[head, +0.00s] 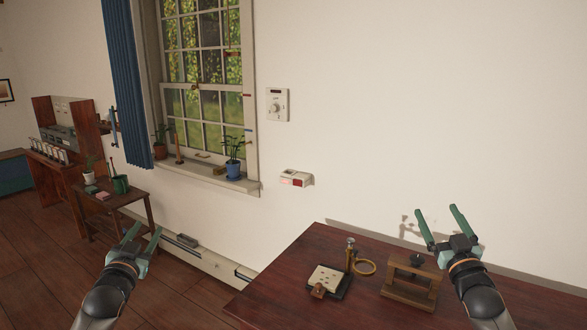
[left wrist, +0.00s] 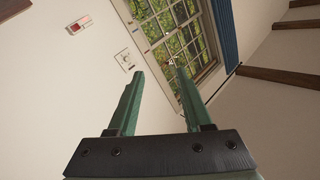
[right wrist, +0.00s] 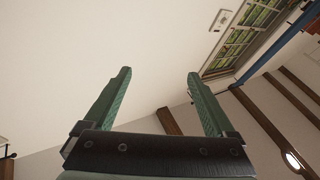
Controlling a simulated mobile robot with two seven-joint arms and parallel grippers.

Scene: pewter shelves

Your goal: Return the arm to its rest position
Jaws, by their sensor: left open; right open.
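My left gripper (head: 145,238) is at the lower left of the head view, with its green fingers apart and nothing between them. It is left of the dark wooden table, in front of the wall below the window. In the left wrist view its fingers (left wrist: 155,95) are spread and empty. My right gripper (head: 438,222) is raised at the right of the head view, by the wooden stand on the table. Its fingers are apart and empty; the right wrist view shows them (right wrist: 160,88) spread against the white wall and ceiling.
The dark wooden table (head: 290,275) holds a wooden stand (head: 408,297), a brass piece with a ring (head: 365,267) and a small board (head: 328,281). A plant stand (head: 128,199) is at the left below the window (head: 205,85). A wall box (head: 295,180) is above the table.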

